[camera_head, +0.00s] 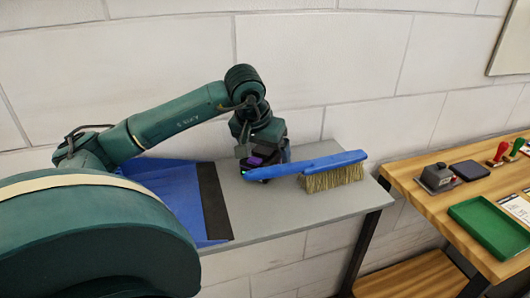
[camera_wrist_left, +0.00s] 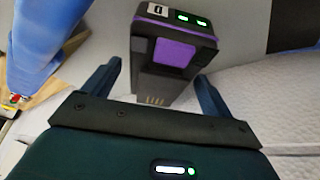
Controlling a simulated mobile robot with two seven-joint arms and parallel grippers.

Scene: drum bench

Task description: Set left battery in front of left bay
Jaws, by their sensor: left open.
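A dark battery with a purple panel (camera_wrist_left: 172,52) and two green lights shows in the wrist view, between and just beyond the fingers of my left gripper (camera_wrist_left: 157,74). The fingers are open, with a gap on each side of the battery. In the head view the battery's purple part (camera_head: 257,160) shows under my left gripper (camera_head: 260,162), over the grey shelf beside the blue brush; the wrist partly hides it. I cannot tell whether the fingers touch it. No battery bay can be made out. My right gripper is not in view.
The blue brush (camera_head: 318,167) lies on the grey shelf (camera_head: 278,222), close to the gripper. A blue dustpan (camera_head: 172,190) lies to its left. A wooden table (camera_head: 432,205) with a green tray (camera_head: 487,228) and stamps stands at right. A white block wall is behind.

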